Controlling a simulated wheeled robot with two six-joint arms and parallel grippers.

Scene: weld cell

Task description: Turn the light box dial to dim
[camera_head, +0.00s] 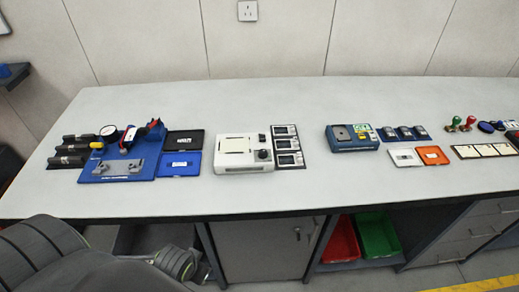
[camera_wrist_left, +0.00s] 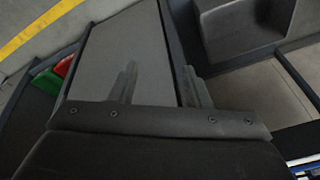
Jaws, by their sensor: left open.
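The light box (camera_head: 230,167) is a white box with a pale panel on top. It stands on the bench near the middle of the head view. A dark dial (camera_head: 264,155) is at its right side; its exact setting is too small to read. My left gripper (camera_wrist_left: 159,70) shows in the left wrist view with two dark fingers apart and nothing between them. It is away from the light box, which is not visible in that view. My left arm is at the lower left of the head view. My right gripper is not in view.
Right beside the light box is a black-framed card strip (camera_head: 289,148). A blue fixture (camera_head: 140,169) and black and blue trays (camera_head: 180,163) lie to its left. A dark blue device (camera_head: 352,139) is to the right. The bench front (camera_head: 120,205) is clear.

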